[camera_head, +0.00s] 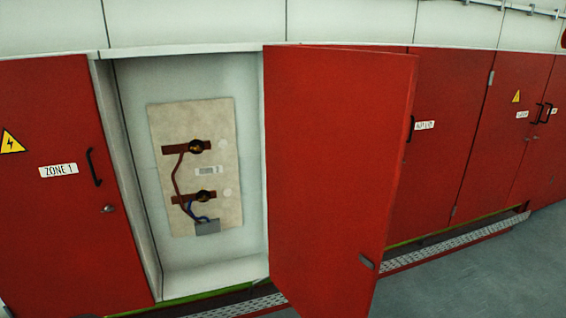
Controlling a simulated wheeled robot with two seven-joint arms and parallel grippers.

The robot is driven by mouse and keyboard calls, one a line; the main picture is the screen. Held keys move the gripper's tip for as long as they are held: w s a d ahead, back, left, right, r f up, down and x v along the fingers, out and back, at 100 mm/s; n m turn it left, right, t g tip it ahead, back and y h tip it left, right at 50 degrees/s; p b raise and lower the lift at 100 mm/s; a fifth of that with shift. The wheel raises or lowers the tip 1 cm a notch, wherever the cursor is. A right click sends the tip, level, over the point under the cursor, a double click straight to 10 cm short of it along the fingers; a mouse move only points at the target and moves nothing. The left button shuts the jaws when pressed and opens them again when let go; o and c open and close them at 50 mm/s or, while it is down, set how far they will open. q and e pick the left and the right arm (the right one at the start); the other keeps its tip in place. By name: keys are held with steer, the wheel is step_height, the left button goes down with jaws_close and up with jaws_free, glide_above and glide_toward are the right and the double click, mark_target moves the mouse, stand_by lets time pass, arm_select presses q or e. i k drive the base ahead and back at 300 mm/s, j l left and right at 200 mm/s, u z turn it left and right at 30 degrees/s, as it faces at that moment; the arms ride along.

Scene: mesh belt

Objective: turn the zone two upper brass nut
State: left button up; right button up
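An open cabinet (248,130) stands between the ZONE 1 door and an open red door (335,170) that swings out toward me. Inside, a pale panel (222,125) is fixed to the back wall. The upper brass nut (196,147) sits on a brown bar at the panel's upper part, with a brown cable running down from it. A lower brass nut (204,196) sits on a second bar below, with brown and blue cables near it. No label saying zone two is readable on this cabinet. Neither of my grippers is in view.
The ZONE 1 door (60,230) is closed at the left, with a black handle. More closed red doors (445,140) line the right side. A metal mesh step (450,246) runs along their foot. Grey floor (480,285) at lower right is clear.

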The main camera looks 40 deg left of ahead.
mark_target(196, 147)
steer(key=u, duration=1.75)
